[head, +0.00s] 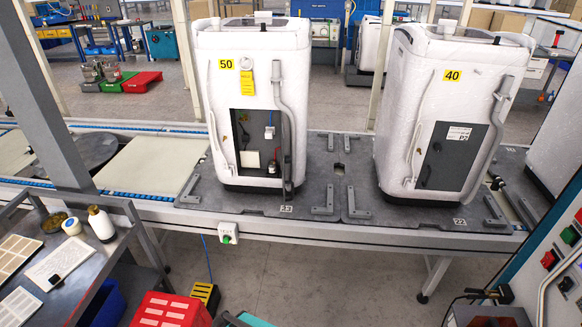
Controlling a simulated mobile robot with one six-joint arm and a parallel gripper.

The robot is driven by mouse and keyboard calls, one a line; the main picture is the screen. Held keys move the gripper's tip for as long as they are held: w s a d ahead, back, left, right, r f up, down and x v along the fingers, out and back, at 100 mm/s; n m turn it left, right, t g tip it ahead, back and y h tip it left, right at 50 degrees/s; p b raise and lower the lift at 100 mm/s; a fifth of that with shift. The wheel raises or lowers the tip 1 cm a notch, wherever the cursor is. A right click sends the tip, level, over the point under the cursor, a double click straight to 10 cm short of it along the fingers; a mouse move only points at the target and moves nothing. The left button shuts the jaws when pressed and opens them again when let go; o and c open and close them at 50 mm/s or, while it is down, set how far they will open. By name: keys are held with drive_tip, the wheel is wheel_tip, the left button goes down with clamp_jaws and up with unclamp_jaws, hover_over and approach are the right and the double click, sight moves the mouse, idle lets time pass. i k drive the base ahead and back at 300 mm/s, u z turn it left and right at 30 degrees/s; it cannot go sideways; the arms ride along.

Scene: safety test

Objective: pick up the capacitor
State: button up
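I cannot identify the capacitor for certain. The white unit numbered 50 (251,45) stands upright on a dark pallet on the conveyor, with an open dark recess (250,128) facing me. In the recess, a small dark part with a reddish top (272,168) sits low on the right. It may be the capacitor, but it is too small to tell. A blue-and-white part (269,131) is above it and a pale rectangle (249,159) is to its left. My gripper is not in view.
A second white unit numbered 40 (440,60) stands to the right, its dark panel in place. A cart at lower left carries a white bottle (101,224) and a tape roll (71,226). A red crate (170,312) and yellow-black pedal (206,297) are on the floor.

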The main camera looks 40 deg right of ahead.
sight(272, 165)
drive_tip(key=u, duration=0.8)
drive_tip(key=k, duration=0.1)
drive_tip(key=z, duration=2)
drive_tip(key=k, duration=0.9)
drive_tip(key=u, duration=0.15)
drive_tip(key=i, duration=0.65)
